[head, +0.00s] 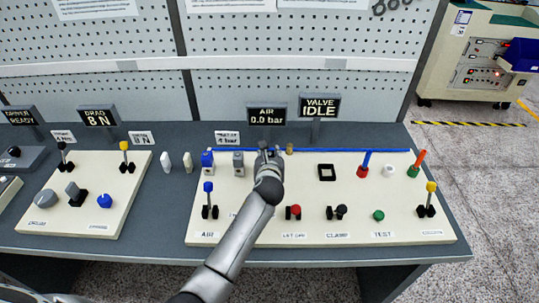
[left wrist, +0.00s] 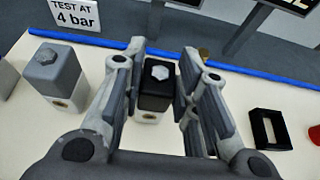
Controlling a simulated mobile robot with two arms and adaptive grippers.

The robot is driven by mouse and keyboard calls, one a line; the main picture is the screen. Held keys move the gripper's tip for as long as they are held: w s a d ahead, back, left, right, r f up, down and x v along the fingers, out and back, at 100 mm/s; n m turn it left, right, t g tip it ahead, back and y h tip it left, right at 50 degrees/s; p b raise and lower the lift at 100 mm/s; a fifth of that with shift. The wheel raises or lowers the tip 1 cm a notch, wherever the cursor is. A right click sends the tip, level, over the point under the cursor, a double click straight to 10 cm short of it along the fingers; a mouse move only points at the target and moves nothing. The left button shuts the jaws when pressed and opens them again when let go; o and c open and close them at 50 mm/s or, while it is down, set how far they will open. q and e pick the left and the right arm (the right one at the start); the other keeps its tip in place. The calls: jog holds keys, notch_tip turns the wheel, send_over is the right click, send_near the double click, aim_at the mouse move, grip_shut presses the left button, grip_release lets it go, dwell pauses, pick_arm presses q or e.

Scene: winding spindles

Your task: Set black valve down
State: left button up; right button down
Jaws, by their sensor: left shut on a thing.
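The black valve (left wrist: 158,92) is a dark block with a grey hexagonal top and a pale lower part. In the left wrist view it sits upright between the two fingers of my left gripper (left wrist: 160,90), which is shut on it. In the head view my left gripper (head: 268,156) is over the back of the cream panel (head: 300,231) and hides most of the valve. Whether the valve's bottom touches the panel is hard to tell. My right gripper is not in view.
Left of the gripper stand a grey valve (head: 238,164) and a blue valve (head: 208,160). To the right are a black square frame (head: 327,173), a red-based blue lever (head: 364,165) and an orange lever (head: 417,163). A blue strip (head: 340,150) runs behind; displays stand beyond it.

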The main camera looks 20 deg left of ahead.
pick_arm(q)
jog(key=o, duration=1.1)
jog(key=shift+f, duration=0.1)
jog(key=v, duration=1.2)
